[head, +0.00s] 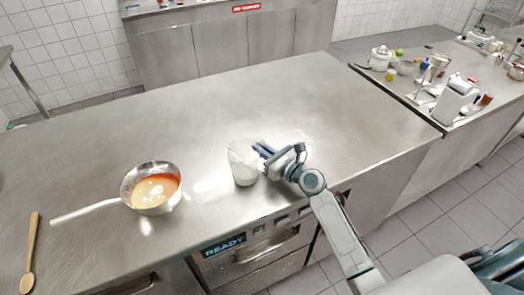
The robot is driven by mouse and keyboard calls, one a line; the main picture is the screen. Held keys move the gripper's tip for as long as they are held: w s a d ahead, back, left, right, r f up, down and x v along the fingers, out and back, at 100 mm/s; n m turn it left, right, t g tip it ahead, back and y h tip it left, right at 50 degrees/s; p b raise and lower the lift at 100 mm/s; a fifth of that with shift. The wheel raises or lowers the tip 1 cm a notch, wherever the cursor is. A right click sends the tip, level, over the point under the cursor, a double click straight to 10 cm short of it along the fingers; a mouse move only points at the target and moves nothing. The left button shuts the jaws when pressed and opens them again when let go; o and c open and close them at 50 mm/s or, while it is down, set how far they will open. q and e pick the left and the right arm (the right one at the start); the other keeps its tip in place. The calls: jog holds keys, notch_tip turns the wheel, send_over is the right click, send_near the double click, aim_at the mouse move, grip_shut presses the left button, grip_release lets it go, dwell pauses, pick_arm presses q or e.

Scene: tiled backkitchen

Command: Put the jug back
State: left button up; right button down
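A clear jug (242,164) with some white content low in it stands near the front edge of the steel counter (290,105), or just above it; I cannot tell which. My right gripper (262,156) is at the jug's right side, its fingers against or close to it. The fingertips overlap the jug's side, and any handle there is hidden, so its grip is unclear. My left gripper is not in view.
A saucepan (151,188) of orange soup with a white patch stands left of the jug, its handle pointing left. A wooden spoon (31,255) lies at far left. The counter behind the jug is clear. A right-hand counter (423,103) holds several kitchen items.

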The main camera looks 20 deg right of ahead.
jog(key=shift+f, duration=0.15)
jog(key=shift+f, duration=0.15)
jog(key=c, duration=1.5)
grip_release()
jog(key=shift+c, duration=0.2)
jog(key=shift+r, duration=0.25)
jog(key=b+v, duration=0.1)
jog(key=v, duration=0.4)
jog(key=b+v, duration=0.1)
jog(key=v, duration=0.5)
jog(key=shift+s+f, duration=0.2)
jog(key=shift+s+d+r, duration=0.1)
jog(key=shift+s+d, duration=0.1)
jog(key=shift+s, duration=0.15)
